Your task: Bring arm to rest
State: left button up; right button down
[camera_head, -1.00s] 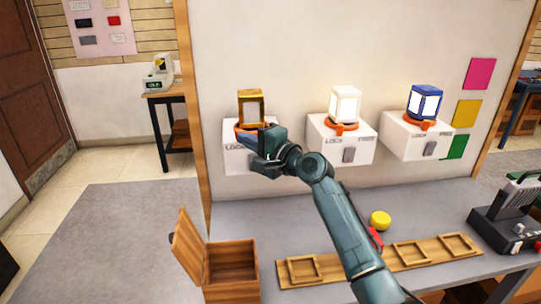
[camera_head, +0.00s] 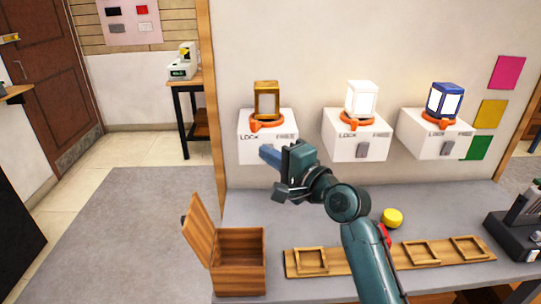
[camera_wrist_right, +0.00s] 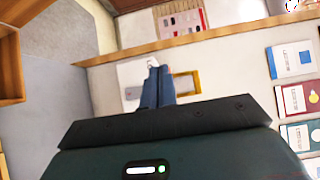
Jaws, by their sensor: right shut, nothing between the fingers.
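My right gripper (camera_head: 268,154) is shut and empty. Its blue fingers are in front of the lower edge of the left white box (camera_head: 255,128), below the gold-framed lantern (camera_head: 266,103), and appear apart from it. In the right wrist view the closed blue fingers (camera_wrist_right: 158,86) point towards the wall, with the gold lantern frame (camera_wrist_right: 186,84) beside them. My right arm reaches in from the bottom right, bent at the elbow. My left gripper is not in view.
A white lantern (camera_head: 361,100) and a blue lantern (camera_head: 445,101) sit on similar boxes. Below are an open wooden box (camera_head: 240,262), a wooden strip with square frames (camera_head: 345,262), a yellow knob (camera_head: 392,217) and a dark device (camera_head: 515,235). The grey counter between is mostly clear.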

dwell(0.3)
jog(key=s+d+f+n+h, duration=0.1)
jog(key=s+d+f+h, duration=0.25)
jog(key=f, duration=0.65)
jog(key=s+d+f+n+h, duration=0.2)
jog(key=s+d+f, duration=0.25)
jog(key=f, duration=0.45)
jog(key=s+d+f+n+h, duration=0.1)
jog(key=s+d+f+n, duration=0.2)
jog(key=s, duration=0.3)
jog(key=s+d+f+n+g+h, duration=0.1)
jog(key=s+d+f+n, duration=0.2)
jog(key=s+f, duration=0.3)
jog(key=s+d+f+n+g+h, duration=0.1)
jog(key=s+d+f+n+h, duration=0.1)
jog(key=s, duration=0.5)
notch_tip(320, 180, down, 3)
jog(key=shift+s+d+f+n, duration=0.1)
jog(key=shift+s+d+n, duration=0.35)
jog(key=shift+d, duration=0.55)
